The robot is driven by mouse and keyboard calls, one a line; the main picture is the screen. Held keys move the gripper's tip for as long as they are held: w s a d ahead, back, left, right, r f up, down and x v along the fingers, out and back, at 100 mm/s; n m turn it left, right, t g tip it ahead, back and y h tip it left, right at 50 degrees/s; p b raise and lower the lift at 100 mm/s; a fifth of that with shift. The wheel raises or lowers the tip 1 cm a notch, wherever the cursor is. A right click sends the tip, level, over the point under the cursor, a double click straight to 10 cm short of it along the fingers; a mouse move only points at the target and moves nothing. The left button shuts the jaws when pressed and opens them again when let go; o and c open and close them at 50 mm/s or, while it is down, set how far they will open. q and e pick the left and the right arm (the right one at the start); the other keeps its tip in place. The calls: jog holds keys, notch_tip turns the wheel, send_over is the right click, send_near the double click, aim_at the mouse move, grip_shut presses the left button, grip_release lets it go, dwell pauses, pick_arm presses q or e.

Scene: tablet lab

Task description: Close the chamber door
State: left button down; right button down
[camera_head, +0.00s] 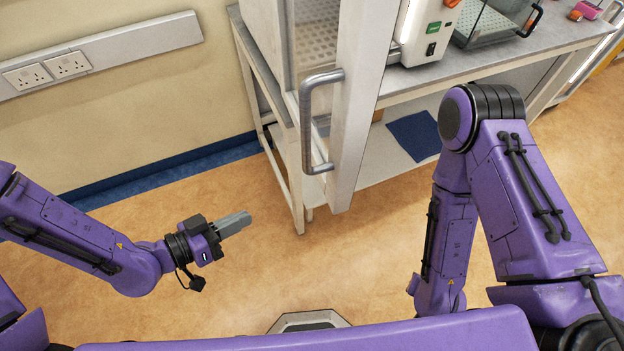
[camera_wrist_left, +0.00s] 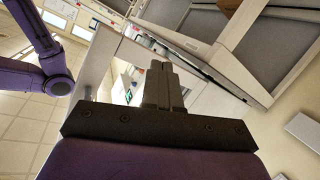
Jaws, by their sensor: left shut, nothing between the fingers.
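The chamber door (camera_head: 362,90) stands swung out from the chamber at the end of the bench, with its edge toward me. Its grey bar handle (camera_head: 308,122) is on the left face. My left gripper (camera_head: 236,223) is shut and empty, out over the floor, to the left of and apart from the door and handle. In the left wrist view the shut fingers (camera_wrist_left: 159,84) point up toward a pale framed panel, which seems to be the door. My right arm's upper links show at the right of the head view, but its gripper is hidden.
A wall socket strip (camera_head: 110,48) is at left. Floor around my left gripper is clear.

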pick_arm(q)
jog(key=s+d+r+m+g+h, duration=0.3)
jog(key=r+m+h, duration=0.2)
jog(key=r+m, duration=0.35)
send_near(334, 188)
jog(key=shift+g, duration=0.3)
jog(key=x, duration=0.2)
jog(key=p+x, duration=0.2)
jog(key=x, duration=0.1)
jog(key=shift+w+d+r, duration=0.2)
jog(key=shift+d+r, duration=0.1)
jog(key=shift+d, duration=0.05)
jog(key=shift+w+d+f+p, duration=0.15)
jog(key=shift+d+p, duration=0.15)
jog(key=shift+d, duration=0.2)
jog(key=shift+d, duration=0.1)
